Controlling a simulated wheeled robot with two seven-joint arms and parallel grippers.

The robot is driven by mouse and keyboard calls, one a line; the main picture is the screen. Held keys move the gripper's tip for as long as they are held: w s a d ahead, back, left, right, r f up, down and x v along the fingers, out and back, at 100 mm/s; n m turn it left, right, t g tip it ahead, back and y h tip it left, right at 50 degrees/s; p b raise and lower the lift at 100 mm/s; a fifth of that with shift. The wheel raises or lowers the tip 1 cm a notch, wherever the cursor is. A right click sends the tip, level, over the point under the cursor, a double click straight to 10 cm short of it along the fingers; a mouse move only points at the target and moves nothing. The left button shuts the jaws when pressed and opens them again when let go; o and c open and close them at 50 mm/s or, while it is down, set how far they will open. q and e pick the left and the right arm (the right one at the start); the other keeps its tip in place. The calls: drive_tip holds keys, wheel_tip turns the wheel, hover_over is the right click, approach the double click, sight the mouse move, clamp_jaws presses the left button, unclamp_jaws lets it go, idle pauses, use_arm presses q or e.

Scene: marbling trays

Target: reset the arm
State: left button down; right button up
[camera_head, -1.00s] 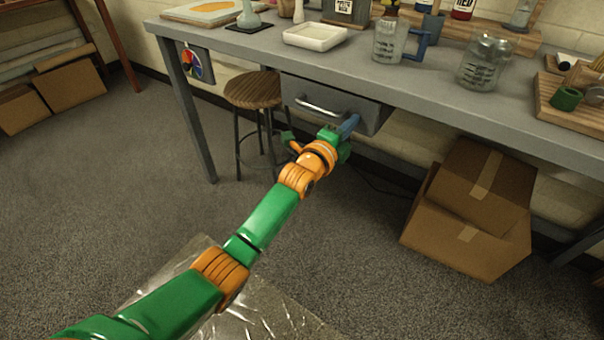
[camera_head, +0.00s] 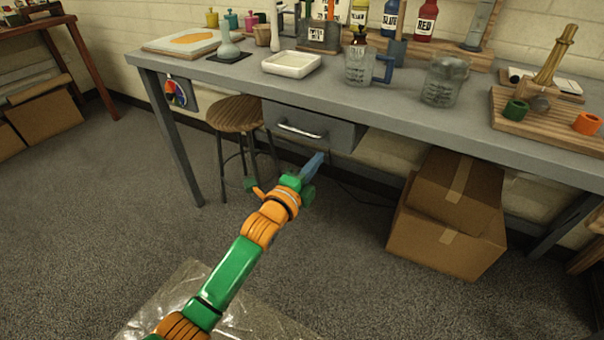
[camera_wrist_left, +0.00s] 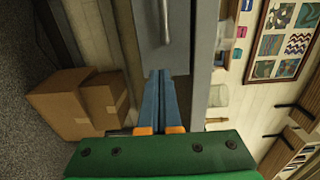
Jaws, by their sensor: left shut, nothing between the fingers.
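My left arm, green and orange, reaches in from the bottom left of the head view. Its gripper (camera_head: 314,164) has blue fingers and is in front of and below the drawer (camera_head: 318,127) under the grey table. In the left wrist view the fingers (camera_wrist_left: 160,92) lie side by side, shut and empty, pointing toward the drawer front with its metal handle (camera_wrist_left: 166,22). The gripper looks apart from the handle. The drawer looks shut or nearly so. My right gripper is not in view.
The grey table (camera_head: 424,112) carries a white tray (camera_head: 291,65), a glass pitcher (camera_head: 360,66), a glass jar (camera_head: 443,82) and several bottles. A wooden stool (camera_head: 236,115) stands left of the drawer. Cardboard boxes (camera_head: 446,239) are stacked at the right. The floor in front is open.

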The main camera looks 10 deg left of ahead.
use_arm(q)
drive_tip(key=v, duration=0.5)
drive_tip(key=s+a+f+n+g+y, duration=0.1)
drive_tip(key=s+a+f+n+g, duration=0.15)
drive_tip(key=f, duration=0.65)
drive_tip(key=s+a+f+n+g+y, duration=0.2)
drive_tip(key=s+f+n, duration=0.2)
drive_tip(key=f, duration=0.5)
drive_tip(key=s+a+f+n+g+y, duration=0.1)
drive_tip(key=s+a+f+n+g, duration=0.2)
drive_tip(key=f, duration=0.6)
drive_tip(key=s+a+f+n+g+y, duration=0.1)
drive_tip(key=s+a+f+n+g, duration=0.2)
drive_tip(key=s+f, duration=0.9)
drive_tip(key=s+a+f+n+g+y, duration=0.1)
drive_tip(key=s+f+n+g, duration=0.2)
drive_tip(key=s, duration=0.8)
drive_tip(key=s+f+n+g, duration=0.2)
drive_tip(key=s+f+n, duration=0.15)
drive_tip(key=s, duration=0.65)
wheel_tip(320, 180, up, 20)
drive_tip(key=s+p, duration=0.2)
drive_tip(key=p, duration=1.8)
drive_tip(key=shift+f+n, duration=0.2)
drive_tip(key=shift+n, duration=0.1)
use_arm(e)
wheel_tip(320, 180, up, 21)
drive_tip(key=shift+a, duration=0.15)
